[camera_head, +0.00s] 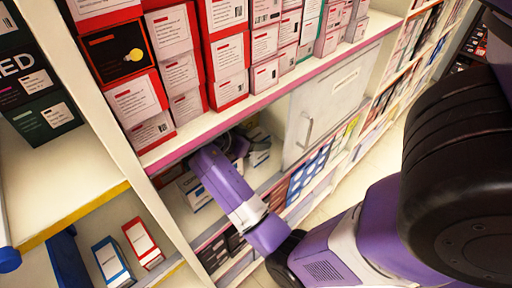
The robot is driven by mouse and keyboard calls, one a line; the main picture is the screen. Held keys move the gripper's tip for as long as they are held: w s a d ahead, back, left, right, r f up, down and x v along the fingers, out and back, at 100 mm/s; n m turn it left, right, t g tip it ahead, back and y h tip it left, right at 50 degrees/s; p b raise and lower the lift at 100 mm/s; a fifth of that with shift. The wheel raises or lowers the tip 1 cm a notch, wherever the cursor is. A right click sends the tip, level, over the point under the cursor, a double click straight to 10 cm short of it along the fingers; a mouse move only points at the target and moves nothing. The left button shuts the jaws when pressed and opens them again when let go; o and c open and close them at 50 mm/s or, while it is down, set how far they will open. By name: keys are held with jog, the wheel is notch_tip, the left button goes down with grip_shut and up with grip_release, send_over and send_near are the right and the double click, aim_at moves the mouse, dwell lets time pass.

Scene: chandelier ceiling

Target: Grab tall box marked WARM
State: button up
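My purple arm reaches into the shelf bay under the pink-edged shelf. My gripper (236,146) is the dark end of it, partly hidden below the shelf edge. I cannot tell whether its fingers are open or shut. Beside it on the right are small pale boxes (259,148) in shadow. Another white box (194,190) lies at the left of my arm. I can read the word WARM on no box, so I cannot tell which is the tall box. A black box with a yellow bulb picture (119,54) stands on the shelf above.
Red and white boxes (229,70) crowd the pink-edged shelf (265,98) just above my gripper. A pale cabinet door with a handle (325,108) is to the right. An upright panel (110,115) divides the bays. The floor (352,188) shows clear at right.

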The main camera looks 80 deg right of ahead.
jog(key=c, duration=0.6)
jog(key=shift+c, duration=0.2)
